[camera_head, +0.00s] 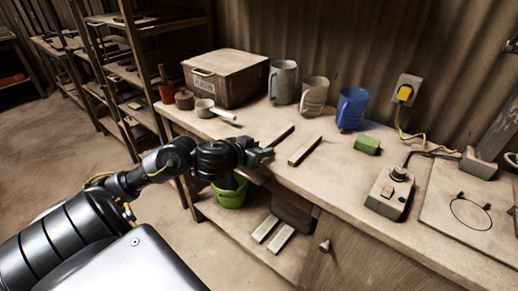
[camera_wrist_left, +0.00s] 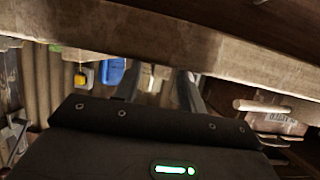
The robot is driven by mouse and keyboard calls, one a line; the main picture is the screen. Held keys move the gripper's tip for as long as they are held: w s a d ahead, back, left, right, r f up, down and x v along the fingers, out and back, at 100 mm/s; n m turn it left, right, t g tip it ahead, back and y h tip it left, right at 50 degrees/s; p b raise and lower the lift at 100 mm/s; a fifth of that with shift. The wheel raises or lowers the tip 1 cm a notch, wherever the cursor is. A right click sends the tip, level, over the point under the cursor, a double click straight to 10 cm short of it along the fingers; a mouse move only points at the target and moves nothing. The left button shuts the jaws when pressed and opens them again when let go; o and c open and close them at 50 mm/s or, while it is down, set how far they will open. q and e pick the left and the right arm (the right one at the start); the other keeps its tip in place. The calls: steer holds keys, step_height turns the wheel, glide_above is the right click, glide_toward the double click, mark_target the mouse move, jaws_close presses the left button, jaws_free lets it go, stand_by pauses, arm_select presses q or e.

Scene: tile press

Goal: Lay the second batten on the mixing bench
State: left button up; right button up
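One wooden batten (camera_head: 305,150) lies flat on the mixing bench (camera_head: 330,172), towards the middle. A second batten (camera_head: 279,134) shows to its left, on or close above the bench top, just beyond my left gripper (camera_head: 268,153). My left gripper is at the bench's front edge, at about bench-top height. In the left wrist view its two fingers (camera_wrist_left: 160,88) stand apart with nothing seen between them. That view is upside down, with the bench edge (camera_wrist_left: 160,48) crossing above the fingers. Whether the fingers touch the second batten cannot be told. My right gripper is out of view.
A green block (camera_head: 367,145) and a control box (camera_head: 390,192) are on the right. Below are a green bucket (camera_head: 230,192) and two pale bars (camera_head: 272,233).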

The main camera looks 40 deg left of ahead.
arm_select(q)
steer(key=shift+r, duration=0.2)
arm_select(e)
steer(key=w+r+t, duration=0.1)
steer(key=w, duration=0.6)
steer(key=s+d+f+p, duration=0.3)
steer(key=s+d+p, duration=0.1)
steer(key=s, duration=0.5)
arm_select(q)
steer(key=p+v, duration=0.7)
steer(key=v, duration=0.5)
steer(key=shift+p, duration=0.3)
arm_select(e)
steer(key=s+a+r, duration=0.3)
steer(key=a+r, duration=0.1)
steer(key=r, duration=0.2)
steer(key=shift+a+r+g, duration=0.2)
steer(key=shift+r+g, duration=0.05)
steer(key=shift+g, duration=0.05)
arm_select(q)
steer(key=shift+f, duration=0.1)
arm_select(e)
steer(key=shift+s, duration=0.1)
